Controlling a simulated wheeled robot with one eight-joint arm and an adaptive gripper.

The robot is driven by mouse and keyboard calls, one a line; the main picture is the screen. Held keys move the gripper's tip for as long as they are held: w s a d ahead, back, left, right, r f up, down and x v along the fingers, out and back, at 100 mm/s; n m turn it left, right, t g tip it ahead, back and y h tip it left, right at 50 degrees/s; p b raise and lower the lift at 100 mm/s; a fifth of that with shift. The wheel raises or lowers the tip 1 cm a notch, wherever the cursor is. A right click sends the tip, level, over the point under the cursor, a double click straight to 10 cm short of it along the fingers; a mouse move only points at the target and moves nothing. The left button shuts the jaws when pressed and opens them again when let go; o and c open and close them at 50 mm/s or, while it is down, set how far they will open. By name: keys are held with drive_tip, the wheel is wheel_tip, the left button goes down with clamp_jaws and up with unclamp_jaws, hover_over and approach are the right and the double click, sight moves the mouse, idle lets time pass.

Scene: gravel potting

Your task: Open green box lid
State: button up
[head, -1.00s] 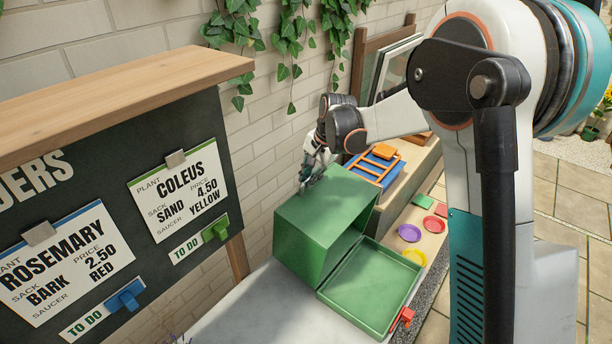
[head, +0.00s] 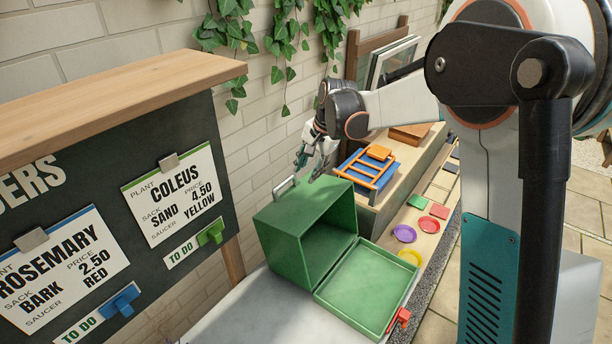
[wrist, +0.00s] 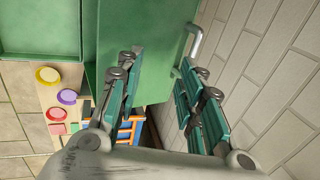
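The green box (head: 304,222) stands on a pale surface, its front open. Its green lid (head: 367,289) is swung down flat in front of the opening, with a red latch (head: 401,317) at its outer edge. In the wrist view the box (wrist: 140,35) lies beyond the fingers, and a metal handle (wrist: 192,42) shows on its wall side. My gripper (head: 313,172) is above the back of the box, by the wall. In the wrist view my gripper (wrist: 155,88) has its fingers spread apart with nothing between them.
A brick wall (head: 262,150) runs close behind my gripper. A blue and orange rack (head: 368,168) sits beside the box. Purple (head: 404,233), yellow (head: 411,256) and red (head: 439,211) saucers lie on a ledge to the right. A sign board (head: 120,235) stands at left.

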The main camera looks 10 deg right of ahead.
drive_tip(key=v, duration=0.7)
drive_tip(key=shift+r, duration=0.25)
